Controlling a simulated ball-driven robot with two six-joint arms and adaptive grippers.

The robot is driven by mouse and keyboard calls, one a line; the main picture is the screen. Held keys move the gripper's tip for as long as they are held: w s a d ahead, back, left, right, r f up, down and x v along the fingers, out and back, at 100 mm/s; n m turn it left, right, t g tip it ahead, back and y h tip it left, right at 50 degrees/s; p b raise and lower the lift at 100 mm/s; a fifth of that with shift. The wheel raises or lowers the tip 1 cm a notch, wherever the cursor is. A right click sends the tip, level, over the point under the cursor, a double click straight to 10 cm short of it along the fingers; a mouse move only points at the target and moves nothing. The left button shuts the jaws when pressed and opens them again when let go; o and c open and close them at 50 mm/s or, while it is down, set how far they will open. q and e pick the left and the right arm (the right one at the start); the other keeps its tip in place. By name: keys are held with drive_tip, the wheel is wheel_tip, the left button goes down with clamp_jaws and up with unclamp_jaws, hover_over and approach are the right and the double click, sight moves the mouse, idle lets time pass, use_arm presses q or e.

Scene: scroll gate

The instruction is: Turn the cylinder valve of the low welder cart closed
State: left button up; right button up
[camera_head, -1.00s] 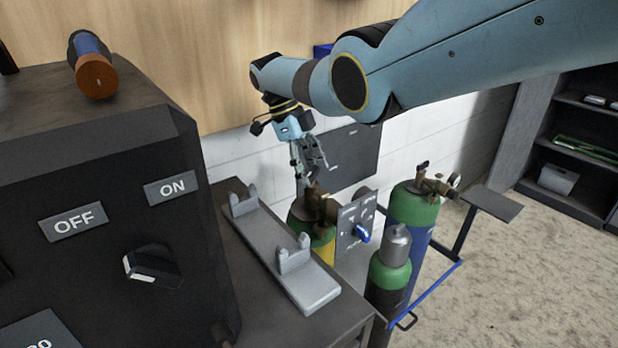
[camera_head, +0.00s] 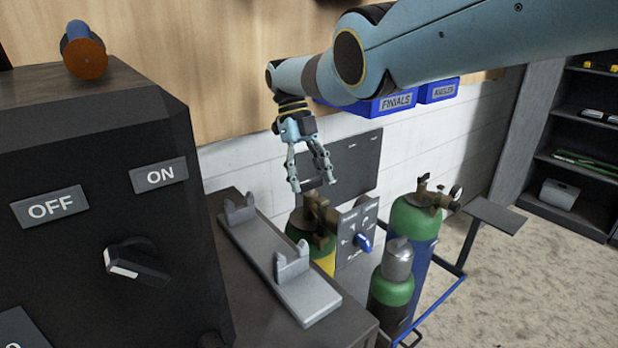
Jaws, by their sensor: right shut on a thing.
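The welder cart's panel (camera_head: 355,234) carries a blue knob (camera_head: 364,242). A green and yellow gas cylinder (camera_head: 322,250) with a brass-brown valve (camera_head: 316,208) stands left of it, partly hidden by a grey bracket. My right gripper (camera_head: 314,186) points down at the top of this valve, its two fingers on either side. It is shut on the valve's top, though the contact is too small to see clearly. A green and blue cylinder (camera_head: 413,228) with a valve and gauge (camera_head: 437,197) stands to the right. My left gripper is out of view.
A dark cabinet (camera_head: 90,150) with OFF and ON labels fills the left. A grey bracket (camera_head: 275,262) lies on a bench beside it. A grey-capped cylinder (camera_head: 392,285) stands in front. Blue bins (camera_head: 395,102) hang behind my right arm. Floor is clear at right.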

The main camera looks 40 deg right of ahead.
idle(0.3)
drive_tip(key=o, duration=1.2)
